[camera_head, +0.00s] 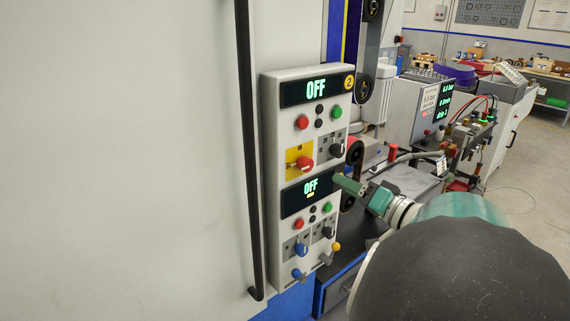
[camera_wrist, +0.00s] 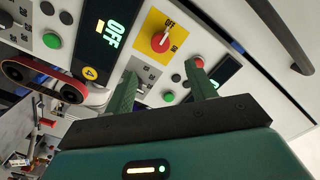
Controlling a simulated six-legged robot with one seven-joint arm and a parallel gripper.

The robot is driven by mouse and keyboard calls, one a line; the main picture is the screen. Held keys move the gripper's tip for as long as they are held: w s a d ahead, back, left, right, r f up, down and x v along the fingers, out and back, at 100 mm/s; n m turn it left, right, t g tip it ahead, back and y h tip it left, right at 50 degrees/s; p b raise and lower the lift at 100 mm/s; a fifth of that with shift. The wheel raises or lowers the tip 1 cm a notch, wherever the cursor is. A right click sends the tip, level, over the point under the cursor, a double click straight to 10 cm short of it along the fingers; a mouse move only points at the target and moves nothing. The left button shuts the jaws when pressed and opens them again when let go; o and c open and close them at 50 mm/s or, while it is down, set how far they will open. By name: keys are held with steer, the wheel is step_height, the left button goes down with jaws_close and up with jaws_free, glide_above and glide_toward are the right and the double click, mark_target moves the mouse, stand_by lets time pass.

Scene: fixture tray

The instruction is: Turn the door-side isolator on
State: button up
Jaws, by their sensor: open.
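A red rotary isolator knob (camera_head: 304,163) sits on a yellow plate on the left, door-handle side of a tall light-grey control panel (camera_head: 284,76). It also shows in the wrist view (camera_wrist: 160,42); I cannot tell for sure which mark it points at. A black selector (camera_head: 336,149) is to its right on a grey plate. My gripper (camera_head: 348,184) is in front of the panel's right side, at the height of the lower OFF display. In the wrist view, my open, empty fingers (camera_wrist: 162,74) stand apart, framing the black selector. The knob lies beyond them, untouched.
The upper display (camera_head: 316,90) and lower display (camera_head: 308,193) both read OFF. Red, black and green buttons sit near the knob. Below are a blue handle (camera_head: 301,249) and other levers. A long black door handle (camera_head: 248,150) stands left of the panel. Machinery fills the right.

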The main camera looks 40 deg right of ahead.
mark_target(309, 167)
steer(key=w, duration=1.2)
steer(key=shift+w+a, duration=0.25)
steer(key=shift+a, duration=0.15)
steer(key=c, duration=1)
steer(key=shift+m, duration=0.3)
steer(key=m, duration=1.3)
steer(key=shift+f+m, duration=0.1)
steer(key=shift+m, duration=2.3)
steer(key=shift+s+h, duration=0.1)
steer(key=shift+h, duration=0.2)
